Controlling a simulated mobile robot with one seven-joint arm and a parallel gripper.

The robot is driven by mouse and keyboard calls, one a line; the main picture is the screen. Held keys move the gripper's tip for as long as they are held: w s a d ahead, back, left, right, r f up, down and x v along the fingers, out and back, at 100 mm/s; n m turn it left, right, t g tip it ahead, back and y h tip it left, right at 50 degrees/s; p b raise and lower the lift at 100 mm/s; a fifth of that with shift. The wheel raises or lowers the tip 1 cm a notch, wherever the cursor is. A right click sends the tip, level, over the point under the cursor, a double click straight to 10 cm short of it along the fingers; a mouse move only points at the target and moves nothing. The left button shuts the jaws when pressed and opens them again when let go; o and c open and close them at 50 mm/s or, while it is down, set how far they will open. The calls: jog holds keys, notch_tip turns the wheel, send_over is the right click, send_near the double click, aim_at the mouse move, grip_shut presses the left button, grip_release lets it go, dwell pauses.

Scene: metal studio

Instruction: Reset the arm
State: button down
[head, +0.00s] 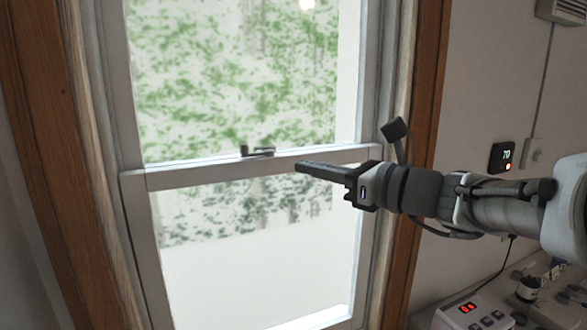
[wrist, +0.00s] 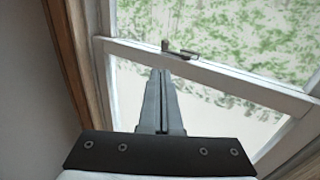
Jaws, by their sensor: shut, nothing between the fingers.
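My gripper (head: 299,167) is shut and empty. In the head view my arm reaches in from the right, with the fingers pointing left in front of the window's middle rail (head: 210,172). The shut fingers also show in the wrist view (wrist: 160,72), pointing up toward the same rail. A small dark window latch (head: 258,151) sits on the rail, left of and a little above the fingertips. The latch also shows in the wrist view (wrist: 180,52), just beyond the fingertips. A gap between fingers and latch shows in both views.
The window has a wooden frame (head: 425,130) on both sides. A dark wall display (head: 502,156) and a switch (head: 534,153) are on the right wall. A surface at the lower right holds a device with red digits (head: 467,308) and a small jar (head: 528,289).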

jog(key=s+a+f+n+g+h, duration=0.1)
jog(key=s+f+n+g+h, duration=0.45)
jog(key=s+f+n, duration=0.75)
jog(key=s+d+f+n+h, duration=0.6)
jog(key=s+d+n+h, duration=0.2)
jog(key=d+n, duration=0.4)
jog(key=shift+s+f, duration=0.2)
jog(key=shift+f, duration=0.2)
jog(key=shift+d, duration=0.15)
